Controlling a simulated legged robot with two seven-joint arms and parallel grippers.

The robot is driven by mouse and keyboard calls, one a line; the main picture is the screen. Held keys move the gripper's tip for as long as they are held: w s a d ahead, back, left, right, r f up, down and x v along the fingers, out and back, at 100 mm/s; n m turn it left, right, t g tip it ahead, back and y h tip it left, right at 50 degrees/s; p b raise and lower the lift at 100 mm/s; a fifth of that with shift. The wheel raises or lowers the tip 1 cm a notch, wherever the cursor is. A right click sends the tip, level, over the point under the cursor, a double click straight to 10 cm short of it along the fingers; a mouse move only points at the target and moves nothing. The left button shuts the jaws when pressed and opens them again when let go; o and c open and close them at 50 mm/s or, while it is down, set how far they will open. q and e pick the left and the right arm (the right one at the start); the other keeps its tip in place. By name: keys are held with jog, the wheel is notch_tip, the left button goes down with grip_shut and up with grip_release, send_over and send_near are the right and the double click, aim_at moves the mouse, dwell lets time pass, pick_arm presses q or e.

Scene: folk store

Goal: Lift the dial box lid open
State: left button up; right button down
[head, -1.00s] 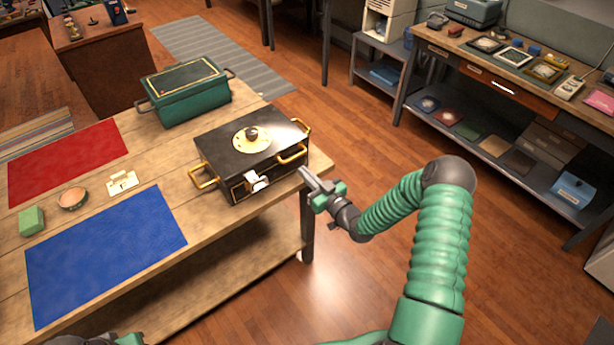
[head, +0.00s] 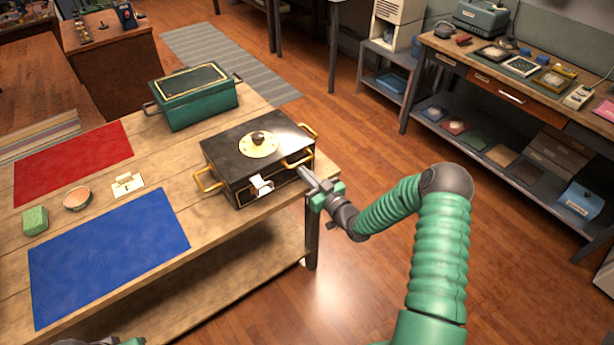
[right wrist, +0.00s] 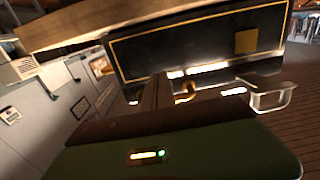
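The black dial box (head: 226,163) stands on the wooden table near its right end, with a round gold dial and dark knob (head: 258,140) on its top. Its lid looks shut. Gold handles (head: 207,181) sit on its sides and a pale clasp (head: 262,184) hangs at its front. My right gripper (head: 303,172) is at the box's front right edge, just below a gold handle; contact is unclear. Its fingers look shut with nothing between them. The right wrist view shows the fingers (right wrist: 158,92) before the gold-trimmed box face (right wrist: 190,45). Only a piece of my left arm shows at the bottom left.
A green box (head: 195,104) stands behind the dial box. Open floor lies right of the table.

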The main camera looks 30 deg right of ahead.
aim_at(302, 161)
jog(key=shift+w+a+b, duration=0.1)
jog(key=shift+w+b, duration=0.4)
jog(key=shift+w, duration=0.7)
jog(key=shift+s, duration=0.4)
jog(key=shift+r+p, duration=1)
jog(key=shift+r, duration=0.3)
jog(key=shift+w+r+p, duration=0.1)
jog(key=shift+r+p, duration=0.85)
jog(key=shift+r, duration=0.4)
